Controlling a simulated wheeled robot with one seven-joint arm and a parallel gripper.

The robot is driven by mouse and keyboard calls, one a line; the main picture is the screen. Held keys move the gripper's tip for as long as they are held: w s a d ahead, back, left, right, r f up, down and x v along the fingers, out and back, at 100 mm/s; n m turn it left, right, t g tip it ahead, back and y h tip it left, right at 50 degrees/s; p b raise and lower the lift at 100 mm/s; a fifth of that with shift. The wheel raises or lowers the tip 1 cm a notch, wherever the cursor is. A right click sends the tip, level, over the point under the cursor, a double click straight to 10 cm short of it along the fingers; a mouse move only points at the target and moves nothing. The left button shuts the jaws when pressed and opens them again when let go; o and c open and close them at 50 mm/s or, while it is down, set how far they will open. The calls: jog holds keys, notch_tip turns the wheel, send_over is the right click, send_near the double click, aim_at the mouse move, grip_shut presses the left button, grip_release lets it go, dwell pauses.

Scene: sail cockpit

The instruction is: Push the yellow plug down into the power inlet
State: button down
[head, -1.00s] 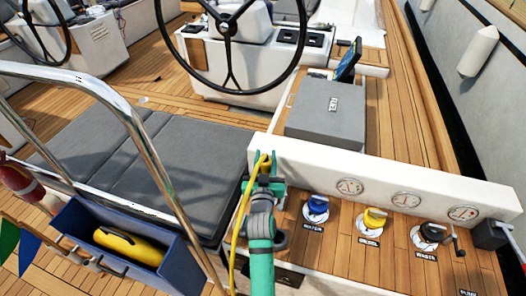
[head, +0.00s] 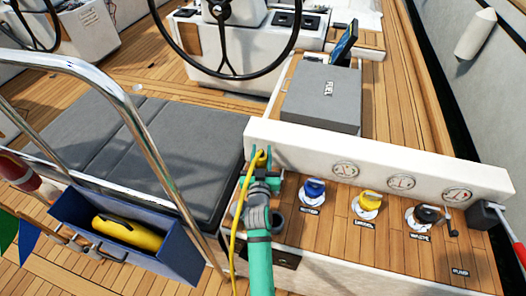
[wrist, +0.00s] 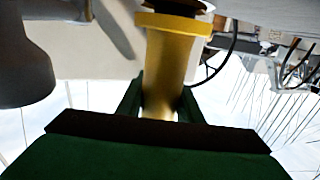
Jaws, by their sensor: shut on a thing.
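My gripper (head: 259,162) is shut on the yellow plug (head: 261,156), near the left end of the white gauge panel. The wrist view shows the plug's yellow body (wrist: 168,65) between the green fingers, with a wider collar and a dark end at the top edge. A yellow cable (head: 235,235) hangs from the plug along my arm. A dark round fitting (head: 279,221) shows beside my arm on the wooden counter; it may be the power inlet, partly hidden by my arm. Whether the plug touches anything below is hidden.
Blue (head: 313,190), yellow (head: 367,203) and black (head: 427,215) deck caps stand right of my arm. The white gauge panel (head: 300,150) rises behind. A steel rail (head: 150,130) and a blue bin (head: 180,255) holding a yellow item stand left.

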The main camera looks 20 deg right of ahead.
jog(key=shift+d, duration=0.2)
dwell(0.7)
jog(key=shift+s+a, duration=0.2)
jog(key=shift+a, duration=0.2)
jog(key=shift+r, duration=0.1)
jog(key=shift+d, duration=0.2)
jog(key=shift+f, duration=0.6)
jog(key=c, duration=1.5)
grip_release()
jog(key=shift+s, duration=0.1)
